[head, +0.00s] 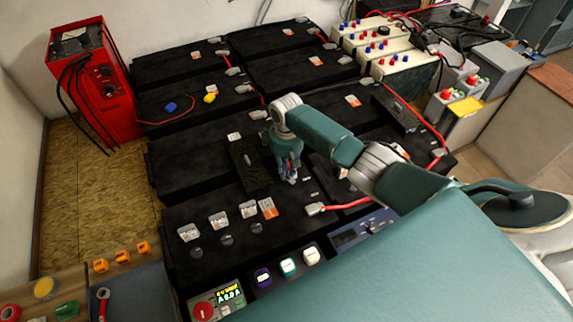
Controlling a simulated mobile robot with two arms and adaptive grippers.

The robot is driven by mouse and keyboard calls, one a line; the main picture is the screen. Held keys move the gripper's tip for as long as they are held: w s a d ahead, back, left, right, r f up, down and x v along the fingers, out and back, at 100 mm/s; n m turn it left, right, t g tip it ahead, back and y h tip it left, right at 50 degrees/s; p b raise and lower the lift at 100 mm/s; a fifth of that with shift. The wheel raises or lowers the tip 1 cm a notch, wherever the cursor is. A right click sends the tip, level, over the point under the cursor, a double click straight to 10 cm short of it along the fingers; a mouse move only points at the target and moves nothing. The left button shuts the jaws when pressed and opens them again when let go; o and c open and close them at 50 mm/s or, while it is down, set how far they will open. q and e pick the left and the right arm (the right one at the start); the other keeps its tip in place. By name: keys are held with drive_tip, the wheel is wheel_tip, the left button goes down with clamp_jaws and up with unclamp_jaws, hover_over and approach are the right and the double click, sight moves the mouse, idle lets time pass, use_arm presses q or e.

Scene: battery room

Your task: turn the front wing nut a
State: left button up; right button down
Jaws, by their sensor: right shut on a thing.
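My right gripper (291,178) reaches down from the right onto the front row of black batteries (215,263). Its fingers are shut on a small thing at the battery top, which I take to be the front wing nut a. The nut is mostly hidden by the fingers, and I cannot tell its turn angle. Small grey terminal parts lie just right of the fingertips. A red cable with a grey lug (315,209) lies to the right and nearer me. My left gripper is not in view.
A red charger (95,85) with black cables stands at the left. White boxes with red and blue terminals (385,45) are at the back right.

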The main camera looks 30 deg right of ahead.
sight(286, 173)
drive_tip(key=shift+a+m+p, duration=0.1)
drive_tip(key=shift+m+p, duration=0.85)
drive_tip(key=shift+m, duration=0.95)
drive_tip(key=c, duration=1.7)
unclamp_jaws()
drive_tip(key=shift+o, duration=0.2)
wheel_tip(286, 173, up, 12)
